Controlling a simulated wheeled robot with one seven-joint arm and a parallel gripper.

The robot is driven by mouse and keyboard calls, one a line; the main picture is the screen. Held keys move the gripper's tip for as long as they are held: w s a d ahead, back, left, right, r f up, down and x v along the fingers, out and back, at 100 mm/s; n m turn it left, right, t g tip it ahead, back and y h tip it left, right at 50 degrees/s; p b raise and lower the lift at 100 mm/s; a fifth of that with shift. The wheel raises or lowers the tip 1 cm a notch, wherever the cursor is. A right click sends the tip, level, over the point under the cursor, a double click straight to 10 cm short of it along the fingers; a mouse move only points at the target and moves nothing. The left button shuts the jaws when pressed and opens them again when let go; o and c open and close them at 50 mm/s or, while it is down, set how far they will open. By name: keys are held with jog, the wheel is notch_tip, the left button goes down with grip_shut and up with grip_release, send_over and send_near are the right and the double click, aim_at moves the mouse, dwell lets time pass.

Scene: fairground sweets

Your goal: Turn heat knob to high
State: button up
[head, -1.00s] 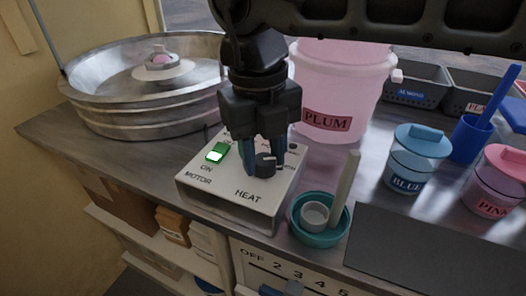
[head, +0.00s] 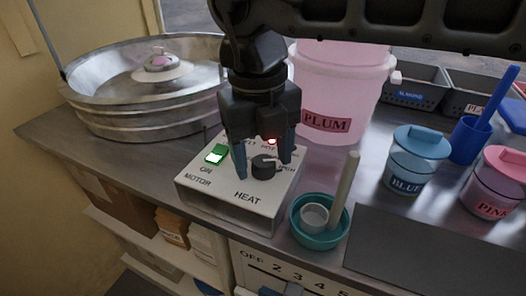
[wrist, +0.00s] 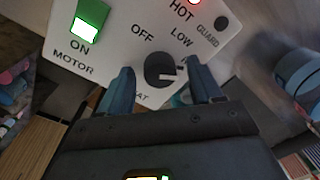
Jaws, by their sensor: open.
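The grey control box (head: 215,203) stands on the counter with its black heat knob (head: 264,172) on top. In the wrist view the knob (wrist: 158,70) has a white pointer mark facing right, away from OFF and past LOW. In the head view the mark faces the HIGH label (head: 287,168). My gripper (head: 265,162) is open above the box, with one blue finger on each side of the knob and gaps between. A red light (wrist: 195,2) glows beside HOT. In the wrist view a finger partly hides the label at the pointer.
The green motor switch (head: 216,153) is lit beside ON, left of the knob. A metal spinning bowl (head: 140,125) stands at left, a pink PLUM bucket (head: 342,85) behind. A teal bowl (head: 322,238) with a stick stands close to the box's right side.

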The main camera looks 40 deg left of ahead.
aim_at(260, 162)
jog(key=r, duration=0.8)
jog(key=shift+s+a, duration=0.1)
jog(key=shift+s, duration=0.1)
jog(key=shift+f, duration=0.1)
